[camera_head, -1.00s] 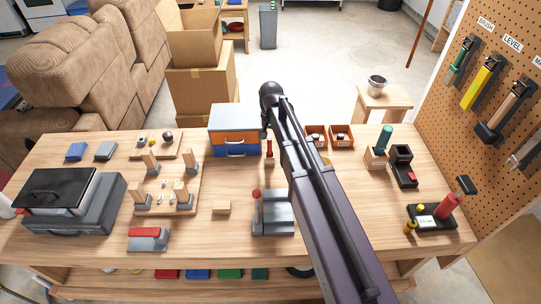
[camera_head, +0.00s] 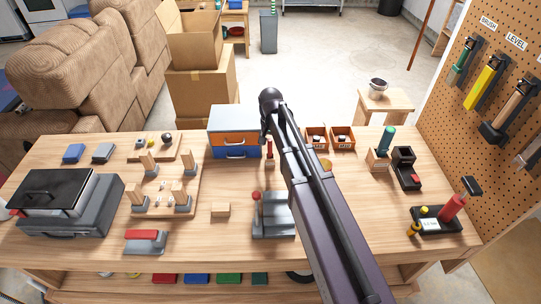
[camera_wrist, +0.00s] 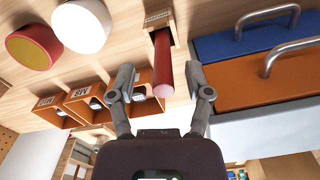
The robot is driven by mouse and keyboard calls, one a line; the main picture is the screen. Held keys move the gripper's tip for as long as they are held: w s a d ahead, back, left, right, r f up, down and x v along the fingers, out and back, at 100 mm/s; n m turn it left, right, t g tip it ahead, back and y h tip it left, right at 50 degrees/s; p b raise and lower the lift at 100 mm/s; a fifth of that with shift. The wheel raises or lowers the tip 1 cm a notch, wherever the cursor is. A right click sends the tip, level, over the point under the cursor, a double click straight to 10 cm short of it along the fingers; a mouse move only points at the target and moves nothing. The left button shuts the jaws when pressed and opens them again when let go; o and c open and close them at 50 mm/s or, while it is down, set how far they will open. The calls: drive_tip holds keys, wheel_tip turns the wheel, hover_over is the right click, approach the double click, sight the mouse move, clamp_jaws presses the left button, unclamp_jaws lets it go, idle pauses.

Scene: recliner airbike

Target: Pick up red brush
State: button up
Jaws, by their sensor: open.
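A red cylindrical handle (camera_wrist: 163,65), which looks like the red brush, stands out from a small wooden piece with a dark patch in the wrist view. In the head view a small red upright thing (camera_head: 270,147), seemingly the same one, stands right of the drawer box, beside my arm. My gripper (camera_wrist: 164,86) is open, with one finger on each side of the handle's near end. Gaps show on both sides, and I see no finger touching it. In the head view my arm hides the fingers.
The blue and orange drawer box (camera_head: 235,138) stands close to my gripper; its metal handles (camera_wrist: 295,45) stick out near the right finger. Orange bins (camera_head: 342,138) lie on the other side. A red lever device (camera_head: 270,215) sits nearer on the bench. The pegboard (camera_head: 510,75) is at right.

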sight(270, 149)
drive_tip(key=shift+a+f+b, duration=0.15)
drive_tip(key=shift+f+b, duration=1.4)
drive_tip(key=shift+f, duration=0.3)
clamp_jaws()
